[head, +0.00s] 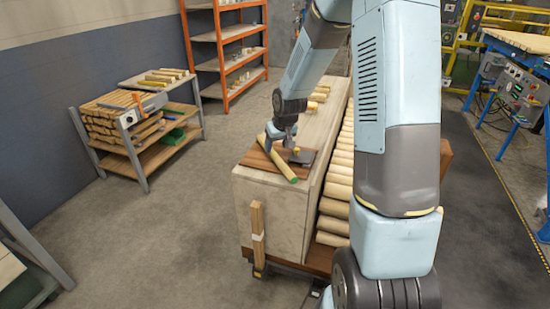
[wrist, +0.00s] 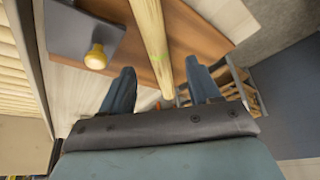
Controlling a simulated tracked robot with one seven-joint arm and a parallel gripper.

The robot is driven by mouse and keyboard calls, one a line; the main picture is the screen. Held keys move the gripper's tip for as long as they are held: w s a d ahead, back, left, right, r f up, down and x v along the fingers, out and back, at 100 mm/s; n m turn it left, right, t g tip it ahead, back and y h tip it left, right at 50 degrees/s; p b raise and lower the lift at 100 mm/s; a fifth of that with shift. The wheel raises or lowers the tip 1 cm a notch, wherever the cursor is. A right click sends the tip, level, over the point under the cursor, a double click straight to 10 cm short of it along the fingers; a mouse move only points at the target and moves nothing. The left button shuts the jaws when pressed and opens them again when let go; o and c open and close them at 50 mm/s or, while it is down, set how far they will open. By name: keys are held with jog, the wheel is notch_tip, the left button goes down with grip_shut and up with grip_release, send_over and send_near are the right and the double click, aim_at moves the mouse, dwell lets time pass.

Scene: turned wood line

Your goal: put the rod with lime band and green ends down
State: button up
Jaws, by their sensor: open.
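The rod (head: 283,165) is pale wood with a green end toward the camera in the head view. It lies slantwise over a brown board (head: 254,158) on the long pale block, and seems to rest there. My gripper (head: 278,141) is over the rod's far part. In the wrist view my gripper (wrist: 160,82) has its two fingers spread apart, with the rod (wrist: 152,40) running between them and a gap on each side. The brown board (wrist: 190,35) lies beneath.
A grey plate with a yellow knob (wrist: 96,57) sits beside the rod on the board. Several pale rollers (head: 338,180) line the block's right side. A wooden post (head: 257,235) stands at its front. A shelf cart (head: 140,110) with stacked wood is left; open floor lies between.

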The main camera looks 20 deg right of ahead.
aim_at(275, 154)
jog(key=shift+x, duration=2.9)
jog(key=shift+d, duration=0.2)
jog(key=shift+c, duration=0.4)
grip_shut()
